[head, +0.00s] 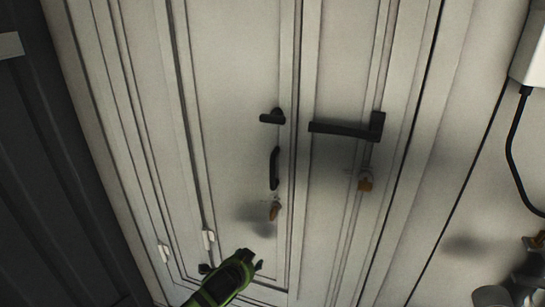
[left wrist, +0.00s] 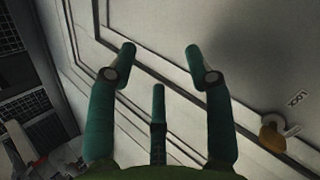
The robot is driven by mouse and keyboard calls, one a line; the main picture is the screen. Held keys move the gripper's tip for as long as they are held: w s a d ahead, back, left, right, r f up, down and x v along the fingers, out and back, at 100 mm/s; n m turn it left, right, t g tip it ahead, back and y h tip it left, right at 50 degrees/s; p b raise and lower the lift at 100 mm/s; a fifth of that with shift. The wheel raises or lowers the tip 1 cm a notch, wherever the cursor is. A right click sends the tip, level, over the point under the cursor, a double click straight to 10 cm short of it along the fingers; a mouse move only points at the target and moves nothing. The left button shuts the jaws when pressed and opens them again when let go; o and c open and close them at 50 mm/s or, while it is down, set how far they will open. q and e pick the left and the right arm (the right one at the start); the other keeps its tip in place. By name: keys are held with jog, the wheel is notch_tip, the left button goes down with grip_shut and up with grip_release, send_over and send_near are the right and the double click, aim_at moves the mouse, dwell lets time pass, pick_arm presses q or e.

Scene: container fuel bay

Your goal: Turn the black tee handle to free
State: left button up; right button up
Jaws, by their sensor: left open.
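The black tee handle (head: 272,117) sits on the pale cabinet door (head: 232,95), above a black vertical pull handle (head: 274,168). Its short bar lies roughly level, pointing left from its mount. My left gripper (head: 236,262) is low at the bottom of the head view, well below the tee handle and apart from it. In the left wrist view, its green fingers (left wrist: 160,48) are spread and empty before the door's panel. The tee handle is not visible there.
A long black lever (head: 345,130) is on the panel to the right. An orange knob (left wrist: 272,135) by a LOCK label (left wrist: 294,101) shows in the wrist view. A white box with black cable (head: 512,140) is far right.

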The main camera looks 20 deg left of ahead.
pick_arm(q)
jog(key=w+d+r+m+t, duration=0.2)
jog(key=r, duration=1.1)
jog(key=w+d+r+m+t, duration=0.1)
jog(key=w+r+m+t, duration=0.15)
jog(key=r, duration=1.15)
jog(key=m+t+h, duration=0.1)
jog(key=m+t, duration=0.2)
jog(key=m, duration=0.1)
send_near(271, 123)
jog(key=w, duration=0.4)
jog(key=shift+w+r+p, duration=0.1)
jog(key=shift+r+p, duration=0.05)
jog(key=shift+p, duration=0.45)
jog(key=w+p, duration=0.2)
jog(key=w, duration=0.3)
jog(key=shift+w+d, duration=0.1)
jog(key=shift+w, duration=0.3)
jog(key=shift+w+p, duration=0.3)
jog(key=shift+w, duration=0.15)
grip_shut()
